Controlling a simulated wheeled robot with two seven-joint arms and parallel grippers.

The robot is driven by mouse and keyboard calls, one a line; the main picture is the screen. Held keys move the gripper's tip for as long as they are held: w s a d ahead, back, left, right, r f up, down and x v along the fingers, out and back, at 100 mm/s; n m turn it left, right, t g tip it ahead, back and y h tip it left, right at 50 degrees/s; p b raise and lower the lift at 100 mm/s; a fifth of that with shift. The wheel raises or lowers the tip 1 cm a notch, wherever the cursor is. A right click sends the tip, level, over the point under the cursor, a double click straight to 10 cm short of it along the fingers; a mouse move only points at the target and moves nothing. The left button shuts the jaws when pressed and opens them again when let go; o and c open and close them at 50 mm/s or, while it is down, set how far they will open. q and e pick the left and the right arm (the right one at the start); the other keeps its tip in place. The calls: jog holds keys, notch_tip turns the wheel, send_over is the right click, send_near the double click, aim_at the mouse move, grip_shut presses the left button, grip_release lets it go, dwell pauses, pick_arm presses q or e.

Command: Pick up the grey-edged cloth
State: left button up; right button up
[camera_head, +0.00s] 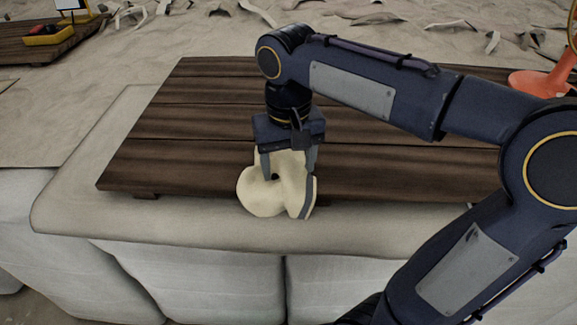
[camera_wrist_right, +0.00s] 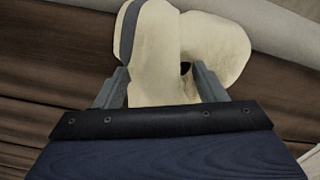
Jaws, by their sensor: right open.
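The cream cloth with a grey edge band (camera_head: 262,195) lies bunched at the front edge of the dark wooden board, partly overhanging it. My right gripper (camera_head: 288,172) is over the cloth, pointing down, with its fingers apart on either side of part of it. In the right wrist view the cloth (camera_wrist_right: 160,60) shows as two rounded folds, and its grey stripe runs down the left fold. The fingers of the right gripper (camera_wrist_right: 161,88) are spread there, with cloth between and beyond them. Whether the fingers touch the cloth cannot be told. My left gripper is out of view.
The dark wooden board (camera_head: 190,130) rests on a pale, cloth-covered block (camera_head: 90,170). An orange stand (camera_head: 540,82) is at the right. A yellow tray (camera_head: 48,35) sits on another wooden board at the far left. The left half of the near board is clear.

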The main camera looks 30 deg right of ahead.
grip_shut()
dwell(0.7)
notch_tip(320, 180, up, 12)
jog(key=p, duration=1.1)
